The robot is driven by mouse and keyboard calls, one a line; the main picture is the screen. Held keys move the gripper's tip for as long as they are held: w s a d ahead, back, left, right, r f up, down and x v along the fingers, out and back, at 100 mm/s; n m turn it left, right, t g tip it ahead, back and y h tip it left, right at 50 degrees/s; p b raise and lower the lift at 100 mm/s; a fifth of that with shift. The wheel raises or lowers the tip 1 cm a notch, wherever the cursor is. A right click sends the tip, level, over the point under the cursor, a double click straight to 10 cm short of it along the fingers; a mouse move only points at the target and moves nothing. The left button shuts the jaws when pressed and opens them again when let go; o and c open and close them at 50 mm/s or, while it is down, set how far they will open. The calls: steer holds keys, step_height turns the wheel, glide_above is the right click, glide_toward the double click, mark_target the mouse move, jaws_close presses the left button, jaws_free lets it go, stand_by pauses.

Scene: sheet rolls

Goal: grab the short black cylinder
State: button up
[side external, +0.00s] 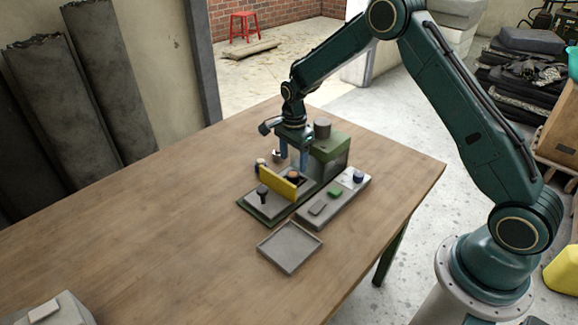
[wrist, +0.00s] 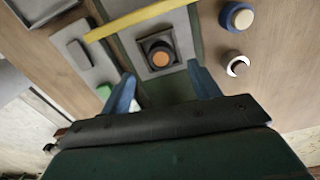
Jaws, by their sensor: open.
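A short black cylinder with an orange-brown top (wrist: 162,56) stands in a square recess in a grey plate in the wrist view. Its top also shows in the side view (side external: 293,174), behind the yellow bar (side external: 278,184). My gripper (side external: 294,157) is open above the green machine, its two blue fingers pointing down. In the wrist view my gripper (wrist: 161,80) has its fingers apart, one to each side below the cylinder in the picture. Nothing shows between the fingertips. A black knob-like piece (side external: 263,193) stands on the grey plate in front of the bar.
The green machine body (side external: 330,150) rises close beside my gripper. Two rolls (wrist: 238,17) (wrist: 237,65) stand on the wooden table to the right in the wrist view. A grey panel (side external: 320,206) with small blocks and an empty tray (side external: 289,247) lie nearby.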

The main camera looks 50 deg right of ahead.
mark_target(293, 173)
steer(key=shift+d+f, duration=0.1)
steer(key=shift+f, duration=2.5)
steer(key=c, duration=1.2)
steer(key=shift+c, duration=0.2)
steer(key=shift+r, duration=0.2)
step_height(293, 173, up, 20)
steer(key=shift+f, duration=0.15)
